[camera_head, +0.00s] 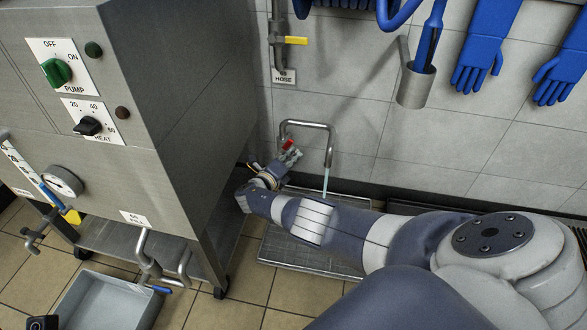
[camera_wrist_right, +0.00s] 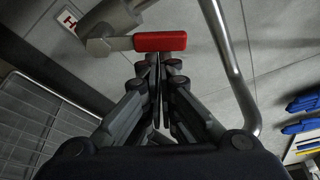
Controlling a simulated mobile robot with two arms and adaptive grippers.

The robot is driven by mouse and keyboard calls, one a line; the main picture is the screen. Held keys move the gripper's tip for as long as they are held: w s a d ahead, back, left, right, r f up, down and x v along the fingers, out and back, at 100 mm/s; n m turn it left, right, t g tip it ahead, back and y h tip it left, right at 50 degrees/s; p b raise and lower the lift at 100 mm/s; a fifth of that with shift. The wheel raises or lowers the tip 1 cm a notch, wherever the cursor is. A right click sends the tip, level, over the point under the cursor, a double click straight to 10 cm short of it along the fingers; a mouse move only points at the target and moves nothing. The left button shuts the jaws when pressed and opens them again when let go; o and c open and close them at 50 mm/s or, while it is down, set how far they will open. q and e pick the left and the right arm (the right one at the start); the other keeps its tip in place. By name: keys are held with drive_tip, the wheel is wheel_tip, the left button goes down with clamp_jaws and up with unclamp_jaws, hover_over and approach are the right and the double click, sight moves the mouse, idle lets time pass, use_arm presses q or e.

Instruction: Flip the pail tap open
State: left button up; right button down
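The pail tap is a bent metal pipe (camera_head: 311,125) on the tiled wall, with a red lever (camera_head: 287,144) near its base. A thin pale blue stream (camera_head: 326,182) hangs below its spout end and looks like running water. In the right wrist view the red lever (camera_wrist_right: 160,41) lies level, reaching right from the metal valve body (camera_wrist_right: 112,25). My right gripper (camera_head: 287,160) is just below the lever. Its fingers (camera_wrist_right: 158,62) are together, with nothing seen between them. The tips are at or very near the lever's underside; contact is not clear. My left gripper is not seen.
A steel mixer cabinet (camera_head: 180,110) stands close on the left. A yellow-handled hose valve (camera_head: 296,40) is above the tap. A metal grate (camera_head: 290,252) lies below it. A grey bin (camera_head: 110,300) is at lower left. Blue gloves (camera_head: 487,45) hang at upper right.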

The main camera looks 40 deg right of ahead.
sight(289, 145)
drive_tip(key=shift+w+a+r, duration=0.75)
drive_tip(key=shift+w+r, duration=0.1)
drive_tip(key=shift+r, duration=0.1)
drive_tip(key=shift+w+r, duration=0.1)
drive_tip(key=shift+w, duration=0.05)
idle(0.3)
